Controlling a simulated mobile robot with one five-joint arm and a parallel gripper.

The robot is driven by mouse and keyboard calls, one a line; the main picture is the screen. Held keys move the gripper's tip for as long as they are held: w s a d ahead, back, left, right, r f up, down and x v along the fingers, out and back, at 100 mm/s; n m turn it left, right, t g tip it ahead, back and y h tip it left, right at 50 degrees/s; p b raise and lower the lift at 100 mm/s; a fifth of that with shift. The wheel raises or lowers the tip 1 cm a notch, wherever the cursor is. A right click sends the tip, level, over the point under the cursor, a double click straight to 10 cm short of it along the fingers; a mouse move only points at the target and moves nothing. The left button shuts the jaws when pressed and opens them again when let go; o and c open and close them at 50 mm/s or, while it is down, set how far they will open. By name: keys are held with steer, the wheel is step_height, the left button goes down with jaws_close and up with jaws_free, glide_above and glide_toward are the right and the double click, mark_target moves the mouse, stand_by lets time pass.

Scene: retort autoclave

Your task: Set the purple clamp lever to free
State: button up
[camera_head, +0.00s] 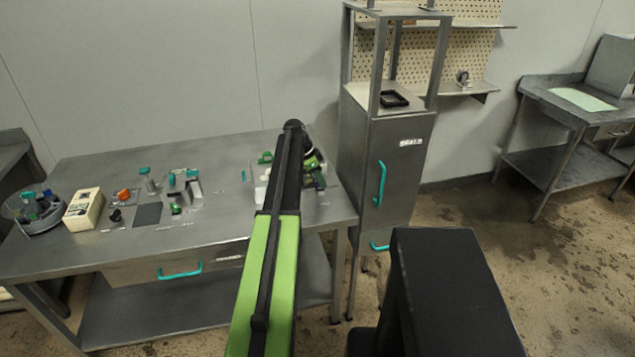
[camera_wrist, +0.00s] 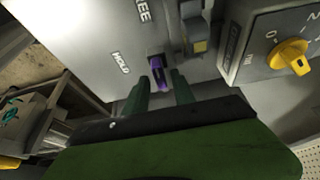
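The purple clamp lever (camera_wrist: 160,76) shows in the wrist view on a grey panel, ahead of my gripper. A HOLD label is to its left, and a partly cut-off label ending in "EE" is above it. My gripper (camera_wrist: 160,92) is open, with one green finger on each side of the lever's lower end and gaps between. I cannot tell how far the lever reaches between the fingers. In the head view my arm covers most of the place where the gripper works, and the purple lever is not visible there.
In the wrist view a yellow knob (camera_wrist: 289,57) on a grey box is at the right, and a grey-yellow latch-like part (camera_wrist: 196,35) is right of the lever. In the head view a metal bench (camera_head: 100,180) holds several small items, and a steel cabinet (camera_head: 385,160) stands right of my arm.

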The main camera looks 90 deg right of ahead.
steer(key=shift+w, duration=0.1)
steer(key=shift+r, duration=0.1)
steer(key=p+v, duration=1.6)
steer(key=v, duration=0.1)
steer(key=shift+w, duration=0.15)
steer(key=shift+a, duration=0.1)
